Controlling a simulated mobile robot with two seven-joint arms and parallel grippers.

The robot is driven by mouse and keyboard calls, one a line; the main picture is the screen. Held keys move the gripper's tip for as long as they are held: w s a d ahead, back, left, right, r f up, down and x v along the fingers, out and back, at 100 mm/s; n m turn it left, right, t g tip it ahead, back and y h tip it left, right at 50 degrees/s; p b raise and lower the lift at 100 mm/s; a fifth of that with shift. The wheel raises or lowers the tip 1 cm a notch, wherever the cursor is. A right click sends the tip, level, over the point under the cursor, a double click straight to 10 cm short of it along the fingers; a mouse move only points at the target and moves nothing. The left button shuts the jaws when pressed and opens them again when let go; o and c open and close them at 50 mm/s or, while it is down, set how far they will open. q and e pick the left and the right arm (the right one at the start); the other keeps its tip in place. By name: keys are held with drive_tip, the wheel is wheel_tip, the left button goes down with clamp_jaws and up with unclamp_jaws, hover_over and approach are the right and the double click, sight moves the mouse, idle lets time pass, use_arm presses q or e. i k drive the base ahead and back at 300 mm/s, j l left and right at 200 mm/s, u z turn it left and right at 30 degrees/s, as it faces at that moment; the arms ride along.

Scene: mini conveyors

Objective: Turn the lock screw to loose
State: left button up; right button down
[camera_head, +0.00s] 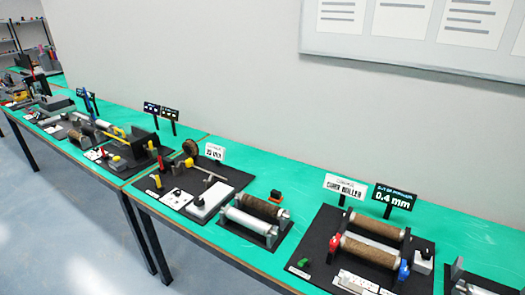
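No gripper of mine is in view. I cannot tell for sure which part is the lock screw. At the right, a roller unit with brown rollers (368,251) stands on a black board (318,228). It has a red knob (335,243) at its left end and a blue knob (404,271) at its front right. A grey box with a dark knob (424,261) stands to its right. A small green piece (303,263) lies on the board's left side. Any loose or tight marking is too small to read.
A long green table (240,154) runs along the wall. A "0.4 mm" sign (395,197) stands behind the roller unit. Left of it are another roller pair (250,221) and a board with a grey-white box (212,203). Open floor (70,230) lies at the lower left.

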sight(425, 254)
drive_tip(key=z, duration=1.5)
